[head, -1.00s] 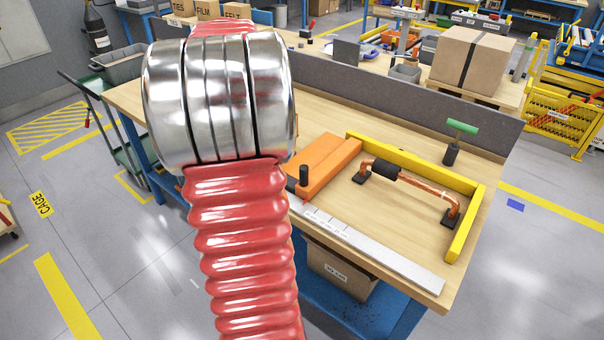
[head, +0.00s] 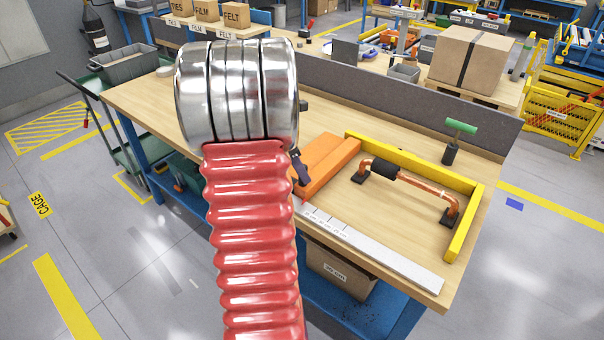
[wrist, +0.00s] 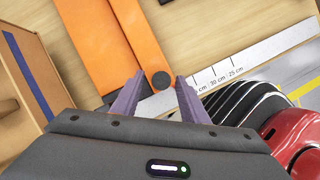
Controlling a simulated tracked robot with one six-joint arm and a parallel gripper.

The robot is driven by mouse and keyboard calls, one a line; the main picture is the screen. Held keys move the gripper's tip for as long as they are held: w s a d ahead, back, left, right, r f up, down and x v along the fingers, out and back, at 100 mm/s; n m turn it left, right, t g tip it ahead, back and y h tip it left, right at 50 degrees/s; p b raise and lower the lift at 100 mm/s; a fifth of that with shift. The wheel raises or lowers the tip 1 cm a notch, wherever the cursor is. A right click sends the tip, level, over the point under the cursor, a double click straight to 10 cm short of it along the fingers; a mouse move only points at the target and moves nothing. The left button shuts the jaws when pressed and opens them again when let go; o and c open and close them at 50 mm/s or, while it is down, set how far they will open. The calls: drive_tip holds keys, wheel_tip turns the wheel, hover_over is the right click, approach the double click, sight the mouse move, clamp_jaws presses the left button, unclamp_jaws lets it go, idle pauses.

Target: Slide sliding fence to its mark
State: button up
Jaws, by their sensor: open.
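The orange sliding fence (head: 328,165) lies on the workbench beside the ruler in the head view. In the wrist view the fence (wrist: 97,40) shows as two orange bars, with a dark round knob (wrist: 161,81) near its end. My gripper (wrist: 160,84) is open, its purple fingers on either side of the knob; I cannot tell whether they touch it. In the head view one dark finger (head: 299,167) shows at the fence's near end, and my arm hides the rest. The pale ruler (head: 375,248) has printed lines, and labels including 25 cm (wrist: 231,70) show in the wrist view.
A yellow L-shaped fence (head: 418,160) borders the bench's back and right. A copper pipe with a black sleeve (head: 386,173) stands between the fences. A green-handled tool (head: 452,150) stands behind. A grey panel (head: 400,98) lines the bench's rear. A cardboard box (head: 342,270) sits below.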

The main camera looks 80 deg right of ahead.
drive_tip(key=shift+x, duration=1.1)
drive_tip(key=shift+c, duration=0.5)
clamp_jaws()
